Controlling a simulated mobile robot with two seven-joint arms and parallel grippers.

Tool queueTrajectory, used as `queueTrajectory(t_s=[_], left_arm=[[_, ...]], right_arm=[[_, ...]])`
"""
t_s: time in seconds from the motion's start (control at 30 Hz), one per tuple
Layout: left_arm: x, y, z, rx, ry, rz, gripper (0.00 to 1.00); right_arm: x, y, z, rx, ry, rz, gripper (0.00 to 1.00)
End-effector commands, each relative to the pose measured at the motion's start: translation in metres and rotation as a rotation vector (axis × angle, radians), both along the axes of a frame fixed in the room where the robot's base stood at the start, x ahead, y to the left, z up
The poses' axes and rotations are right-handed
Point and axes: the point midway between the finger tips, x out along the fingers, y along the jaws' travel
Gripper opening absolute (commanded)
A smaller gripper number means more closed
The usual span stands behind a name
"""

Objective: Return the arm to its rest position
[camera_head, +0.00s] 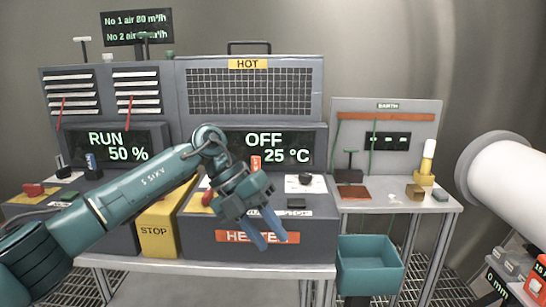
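My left arm comes in from the left and reaches across the front of the consoles. My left gripper (272,241) hangs in front of the heater console (310,225), pointing down and to the right. Its two blue fingers are apart with a gap between them, and nothing shows between them. The gripper covers part of the console's front panel and of the orange heater label (295,237). I cannot tell whether it touches the console. My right gripper is not in view.
The fan console reads RUN 50 % (118,147); the heater display reads OFF 25 °C (285,150). A yellow STOP box (157,230) stands beneath my forearm. Right are an earth bench (385,207), a teal bin (370,279) and a large white cylinder (508,178).

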Motion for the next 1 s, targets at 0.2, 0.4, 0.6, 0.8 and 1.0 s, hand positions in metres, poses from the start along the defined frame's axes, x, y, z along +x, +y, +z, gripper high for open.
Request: queueTrajectory(t_s=[0.2,0.4,0.6,0.8,1.0], left_arm=[[-0.057,-0.084,-0.033,-0.568,0.223,0.032,0.35],[-0.074,-0.103,-0.029,-1.025,0.438,0.295,0.35],[-0.063,-0.071,-0.05,-1.338,0.652,0.741,0.35],[-0.062,-0.006,-0.12,-1.448,0.851,1.305,0.35],[-0.111,0.067,-0.22,-1.323,1.03,1.901,0.35]], right_arm=[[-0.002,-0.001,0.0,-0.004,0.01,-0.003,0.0],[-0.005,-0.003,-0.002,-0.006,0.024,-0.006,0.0],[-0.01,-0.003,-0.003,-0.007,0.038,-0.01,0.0],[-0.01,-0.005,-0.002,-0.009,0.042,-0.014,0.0],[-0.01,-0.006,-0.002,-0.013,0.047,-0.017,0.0]])
